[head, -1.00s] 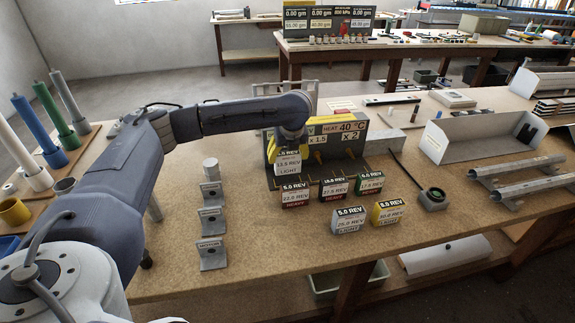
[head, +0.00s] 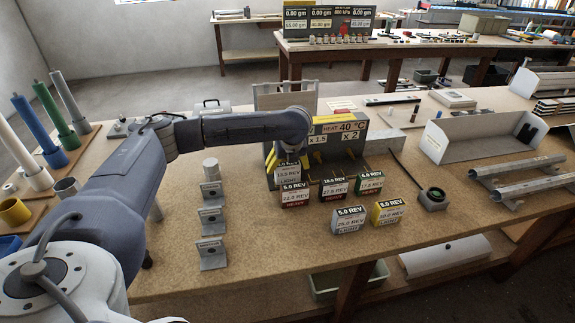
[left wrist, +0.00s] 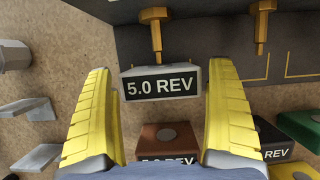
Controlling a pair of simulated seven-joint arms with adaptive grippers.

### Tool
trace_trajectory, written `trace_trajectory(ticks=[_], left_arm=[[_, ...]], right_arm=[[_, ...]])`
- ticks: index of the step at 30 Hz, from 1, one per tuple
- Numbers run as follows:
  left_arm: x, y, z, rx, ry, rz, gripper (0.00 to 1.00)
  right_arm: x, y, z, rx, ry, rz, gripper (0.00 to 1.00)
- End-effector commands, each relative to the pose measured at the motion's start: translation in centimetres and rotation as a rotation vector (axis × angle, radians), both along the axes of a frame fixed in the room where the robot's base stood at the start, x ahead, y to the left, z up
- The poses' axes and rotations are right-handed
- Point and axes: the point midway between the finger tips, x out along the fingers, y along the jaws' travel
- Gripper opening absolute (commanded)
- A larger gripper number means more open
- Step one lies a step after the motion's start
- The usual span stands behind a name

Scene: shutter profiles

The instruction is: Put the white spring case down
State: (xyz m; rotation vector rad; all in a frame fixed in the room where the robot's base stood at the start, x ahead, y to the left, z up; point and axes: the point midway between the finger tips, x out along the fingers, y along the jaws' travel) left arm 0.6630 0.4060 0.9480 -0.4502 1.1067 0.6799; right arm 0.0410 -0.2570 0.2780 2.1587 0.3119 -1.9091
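The white spring case (left wrist: 162,84), with a black "5.0 REV" label on top, sits between the yellow fingers of my left gripper (left wrist: 160,72) in the left wrist view. Thin gaps show beside it, so the fingers look parted from it. In the head view the case (head: 287,172) stands upright low in front of the grey test stand (head: 357,137), behind the red case (head: 295,196). My left gripper (head: 290,157) is over it, pointing down. A brass plunger (left wrist: 155,35) is just beyond the case. My right gripper is not in view.
A grey case (head: 348,221) and a yellow case (head: 388,212) are nearer. Several metal brackets (head: 211,222) stand at left. The front bench between them is bare.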

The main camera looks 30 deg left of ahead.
Motion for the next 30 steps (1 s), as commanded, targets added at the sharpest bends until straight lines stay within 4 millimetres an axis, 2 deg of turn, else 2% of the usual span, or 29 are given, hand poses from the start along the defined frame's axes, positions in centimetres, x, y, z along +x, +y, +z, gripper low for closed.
trace_trajectory(ticks=[3, 10, 14, 30], left_arm=[[0.0, 0.0, 0.0, 0.000, 0.000, 0.000, 1.00], [0.0, 0.0, 0.1, 0.001, -0.001, 0.000, 1.00], [-0.1, -0.2, 0.9, 0.001, -0.001, -0.002, 1.00], [-2.6, -2.5, 9.0, 0.002, -0.002, -0.002, 1.00]], right_arm=[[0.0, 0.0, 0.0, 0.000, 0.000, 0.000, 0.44], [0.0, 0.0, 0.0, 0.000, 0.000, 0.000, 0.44], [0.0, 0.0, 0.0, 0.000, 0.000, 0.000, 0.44], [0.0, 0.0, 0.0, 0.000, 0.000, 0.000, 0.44]])
